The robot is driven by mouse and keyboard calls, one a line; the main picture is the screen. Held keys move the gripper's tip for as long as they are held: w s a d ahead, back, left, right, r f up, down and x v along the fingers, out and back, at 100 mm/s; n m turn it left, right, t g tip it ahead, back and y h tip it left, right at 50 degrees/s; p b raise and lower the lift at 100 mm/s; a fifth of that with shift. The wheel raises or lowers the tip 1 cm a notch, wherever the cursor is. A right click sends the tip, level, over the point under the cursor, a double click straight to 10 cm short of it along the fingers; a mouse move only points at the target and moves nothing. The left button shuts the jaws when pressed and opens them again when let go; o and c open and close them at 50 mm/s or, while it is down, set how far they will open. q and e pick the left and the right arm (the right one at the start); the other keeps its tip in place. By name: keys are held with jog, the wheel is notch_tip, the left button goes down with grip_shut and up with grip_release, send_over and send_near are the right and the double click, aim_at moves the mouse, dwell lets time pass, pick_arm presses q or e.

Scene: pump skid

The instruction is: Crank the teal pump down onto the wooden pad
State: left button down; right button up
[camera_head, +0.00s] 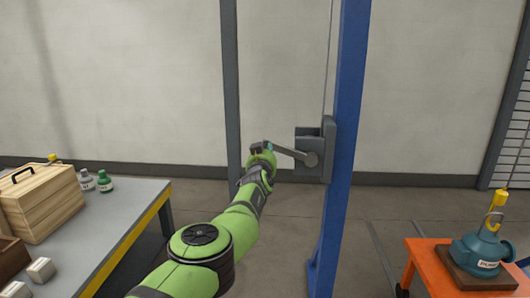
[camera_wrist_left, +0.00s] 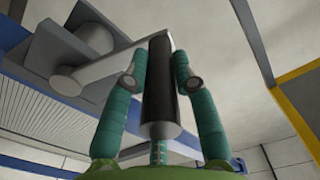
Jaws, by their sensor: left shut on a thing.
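The teal pump (camera_head: 478,254) is at the lower right of the head view, upright over the wooden pad (camera_head: 450,270). It looks seated on the pad, but I cannot tell for sure that it touches. A yellow hook (camera_head: 497,203) is above it. The grey winch (camera_head: 325,150) is on the blue post, with its crank arm (camera_head: 292,153) pointing left. My left gripper (camera_head: 261,149) is at the crank's outer end. In the left wrist view its teal fingers (camera_wrist_left: 160,72) are shut on the black crank handle (camera_wrist_left: 159,100), one on each side. My right gripper is not in view.
The blue post (camera_head: 346,110) stands right of my left arm. An orange cart (camera_head: 424,262) carries the pad. A grey table (camera_head: 130,205) at left holds a wooden box (camera_head: 42,205), small bottles (camera_head: 105,182) and pale blocks (camera_head: 40,270). Open floor lies between.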

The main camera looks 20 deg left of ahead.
pick_arm(q)
jog(key=shift+a+f, duration=0.3)
jog(key=shift+f, duration=0.15)
jog(key=c, duration=1)
grip_release()
jog(key=shift+d+r, duration=0.15)
jog(key=shift+r, duration=0.05)
